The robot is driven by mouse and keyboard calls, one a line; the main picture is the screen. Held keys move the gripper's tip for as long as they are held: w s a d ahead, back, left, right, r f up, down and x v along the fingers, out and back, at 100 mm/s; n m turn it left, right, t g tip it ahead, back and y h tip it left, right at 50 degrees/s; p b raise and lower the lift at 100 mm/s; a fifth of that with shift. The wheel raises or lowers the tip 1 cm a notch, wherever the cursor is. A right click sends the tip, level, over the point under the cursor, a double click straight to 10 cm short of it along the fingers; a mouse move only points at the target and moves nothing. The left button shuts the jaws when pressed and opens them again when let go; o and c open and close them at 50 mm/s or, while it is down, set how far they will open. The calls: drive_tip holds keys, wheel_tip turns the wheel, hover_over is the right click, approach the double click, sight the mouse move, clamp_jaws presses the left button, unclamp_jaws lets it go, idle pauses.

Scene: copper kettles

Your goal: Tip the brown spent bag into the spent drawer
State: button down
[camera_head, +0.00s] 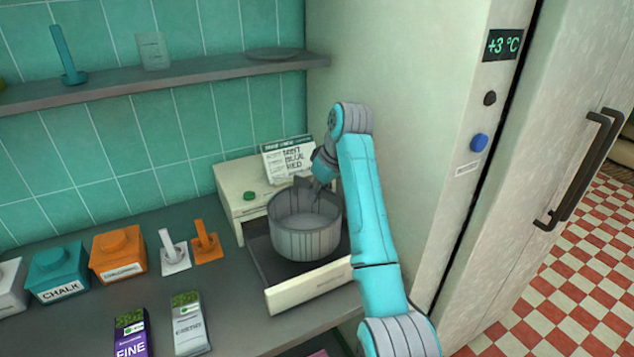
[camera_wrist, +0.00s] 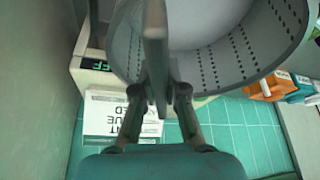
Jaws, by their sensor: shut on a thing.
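A grey perforated basket (camera_head: 305,238) is at the open spent drawer (camera_head: 312,288), over or inside its tray; I cannot tell whether it touches the bottom. The basket looks roughly upright in the head view. I see no brown bag in either view; the bottom of the basket is only partly visible.
A cream cabinet (camera_head: 232,192) with a green button holds the drawer; a printed card (camera_head: 288,160) stands on it. Orange (camera_head: 118,262) and teal (camera_head: 57,275) canisters and two packets (camera_head: 188,325) stand left. A tall fridge (camera_head: 420,130) closes off the right.

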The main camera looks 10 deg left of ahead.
sight(327, 191)
drive_tip(key=shift+f, duration=2.85)
drive_tip(key=c, duration=1.2)
unclamp_jaws()
drive_tip(key=shift+o, duration=0.2)
drive_tip(key=v, duration=0.7)
drive_tip(key=shift+d+r, duration=0.1)
drive_tip(key=shift+r, duration=0.15)
drive_tip(key=shift+s, duration=0.1)
